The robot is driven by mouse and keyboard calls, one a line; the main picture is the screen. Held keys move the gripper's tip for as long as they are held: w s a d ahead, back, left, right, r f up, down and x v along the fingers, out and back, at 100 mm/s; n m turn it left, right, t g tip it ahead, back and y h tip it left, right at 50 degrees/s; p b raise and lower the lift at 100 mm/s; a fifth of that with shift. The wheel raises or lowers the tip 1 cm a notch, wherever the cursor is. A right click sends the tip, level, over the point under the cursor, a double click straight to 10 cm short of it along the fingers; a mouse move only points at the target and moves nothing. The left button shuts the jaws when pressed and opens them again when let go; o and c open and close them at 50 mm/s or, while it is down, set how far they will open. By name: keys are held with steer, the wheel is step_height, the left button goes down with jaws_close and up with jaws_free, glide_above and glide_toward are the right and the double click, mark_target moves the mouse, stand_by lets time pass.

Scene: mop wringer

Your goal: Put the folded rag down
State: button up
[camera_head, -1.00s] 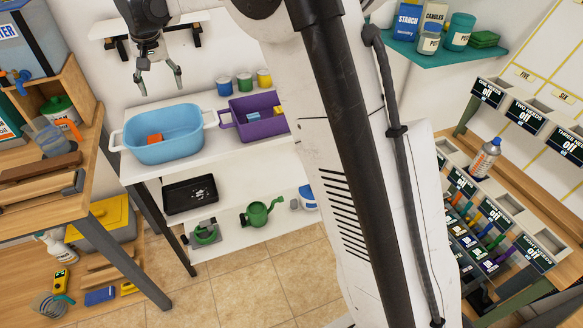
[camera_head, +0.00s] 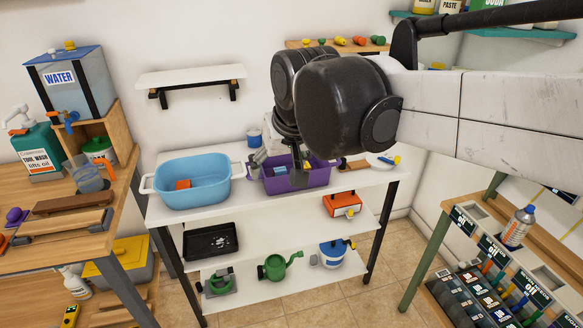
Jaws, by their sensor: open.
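My gripper (camera_head: 279,169) is open over the purple tub (camera_head: 322,176), its two fingers spread apart. One finger is at the tub's left rim and the other reaches over its middle; I cannot tell whether they touch it. A small light blue piece (camera_head: 281,172) shows between the fingers, in or behind the tub. The blue basin (camera_head: 205,193) stands to the left with a small orange block (camera_head: 183,184) inside. I cannot identify the folded rag with certainty, and my arm hides part of the area behind the tub.
The white table's lower shelves hold a black tray (camera_head: 211,241), an orange box (camera_head: 343,204), a green watering can (camera_head: 279,265) and a blue-white container (camera_head: 332,254). An empty wall shelf (camera_head: 190,76) hangs above. A wooden bench with a water tank (camera_head: 70,84) stands left.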

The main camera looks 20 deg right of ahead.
steer(key=s+d+f, duration=0.1)
steer(key=s+f, duration=0.2)
steer(key=s, duration=0.3)
steer(key=s+d+f+t, duration=0.1)
steer(key=s+d+f, duration=0.1)
steer(key=s+f, duration=0.2)
steer(key=shift+s+d+f, duration=0.15)
steer(key=shift+s+f, duration=0.05)
steer(key=shift+s, duration=1.05)
